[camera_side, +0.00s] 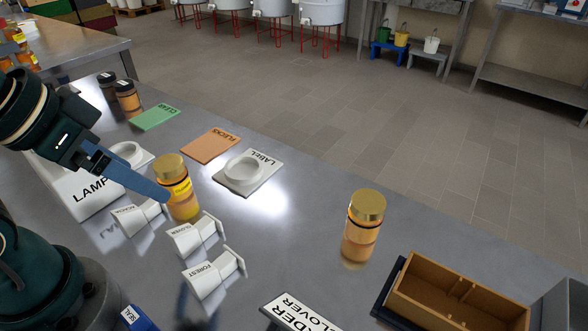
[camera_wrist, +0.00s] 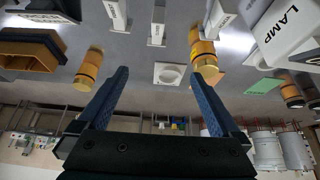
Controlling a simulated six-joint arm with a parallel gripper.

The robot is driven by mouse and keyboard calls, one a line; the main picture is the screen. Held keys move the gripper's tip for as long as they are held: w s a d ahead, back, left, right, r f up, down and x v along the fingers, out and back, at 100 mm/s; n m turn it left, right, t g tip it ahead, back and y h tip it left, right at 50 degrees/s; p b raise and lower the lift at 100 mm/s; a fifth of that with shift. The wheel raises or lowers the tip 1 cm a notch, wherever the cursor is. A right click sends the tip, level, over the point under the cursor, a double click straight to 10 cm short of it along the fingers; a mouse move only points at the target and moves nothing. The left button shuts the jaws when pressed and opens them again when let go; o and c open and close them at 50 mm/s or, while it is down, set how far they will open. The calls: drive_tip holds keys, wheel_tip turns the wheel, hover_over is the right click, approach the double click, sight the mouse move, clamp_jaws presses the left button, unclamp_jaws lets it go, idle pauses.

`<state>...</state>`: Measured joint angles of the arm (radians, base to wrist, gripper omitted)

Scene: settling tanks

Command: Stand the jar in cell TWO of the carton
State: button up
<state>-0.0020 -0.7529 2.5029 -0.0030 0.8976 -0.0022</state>
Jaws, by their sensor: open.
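An amber jar with a gold lid and a yellow label (camera_side: 181,190) stands upright on the steel table; it also shows in the wrist view (camera_wrist: 204,58). A second gold-lidded amber jar (camera_side: 361,228), with no label visible from the side, stands nearer the carton and also shows in the wrist view (camera_wrist: 88,70). The brown carton (camera_side: 425,301) with inner dividers is at the lower right; no cell numbers are readable. My gripper (camera_side: 160,190) is open and empty. Its blue fingers overlap the labelled jar in the side view; contact cannot be told.
White holders marked ACACIA (camera_side: 137,219), CLOVER (camera_side: 193,236) and FOREST (camera_side: 212,275) stand near the labelled jar. A white LABEL stand (camera_side: 262,183), orange card (camera_side: 211,146), green card (camera_side: 155,117) and LAMP unit (camera_side: 84,196) lie behind. Table between the jars is clear.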

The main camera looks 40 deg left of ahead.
drive_tip(key=shift+r, duration=0.1)
wheel_tip(320, 180, up, 5)
drive_tip(key=n+g, duration=0.2)
drive_tip(key=g, duration=0.4)
hover_over(173, 179)
drive_tip(key=w+a, duration=0.1)
drive_tip(key=a, duration=0.1)
wheel_tip(173, 179, down, 20)
drive_tip(key=shift+a, duration=0.1)
idle(0.7)
